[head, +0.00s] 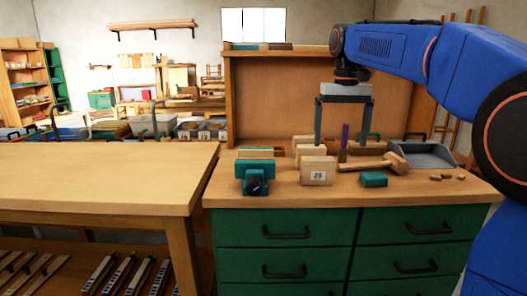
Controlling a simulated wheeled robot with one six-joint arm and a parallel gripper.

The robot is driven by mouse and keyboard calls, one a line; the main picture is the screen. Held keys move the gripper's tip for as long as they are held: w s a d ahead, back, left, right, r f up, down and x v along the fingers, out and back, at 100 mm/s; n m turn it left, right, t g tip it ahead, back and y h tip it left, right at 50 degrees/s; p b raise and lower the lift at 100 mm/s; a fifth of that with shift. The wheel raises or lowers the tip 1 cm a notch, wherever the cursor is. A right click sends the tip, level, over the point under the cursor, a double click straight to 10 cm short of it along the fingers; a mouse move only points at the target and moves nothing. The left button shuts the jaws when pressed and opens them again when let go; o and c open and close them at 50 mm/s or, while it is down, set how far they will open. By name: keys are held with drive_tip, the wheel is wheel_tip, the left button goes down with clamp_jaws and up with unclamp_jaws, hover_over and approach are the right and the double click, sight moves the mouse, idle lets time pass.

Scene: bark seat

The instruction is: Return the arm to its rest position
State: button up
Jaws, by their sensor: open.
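My blue arm reaches in from the right over a workbench (300,205) with green drawers. My gripper (342,140) points straight down at the end of the arm, its two grey fingers spread wide apart. The fingertips hang just above or among the small items on the bench top, and I cannot tell whether they touch any. No object is clearly held between them.
On the bench are a teal vise (256,177), a wooden block marked 29 (317,171), a mallet (394,162), a teal block (373,180), a grey dustpan (430,154) and small wood pieces (447,177). A bare wooden table (100,175) stands left. Space above the bench's left side is clear.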

drive_tip(key=s+d+f+t, duration=0.1)
drive_tip(key=s+d+f, duration=0.3)
drive_tip(key=s, duration=0.6)
drive_tip(key=s+d+f+t, duration=0.1)
drive_tip(key=s+f+t, duration=0.1)
drive_tip(key=s+f, duration=0.6)
drive_tip(key=s+d+f+t, duration=0.1)
drive_tip(key=s+d+f, duration=0.1)
drive_tip(key=s+f, duration=1.2)
drive_tip(key=shift+s+f+t, duration=0.15)
drive_tip(key=shift+s+t, duration=0.25)
drive_tip(key=shift+s, duration=0.75)
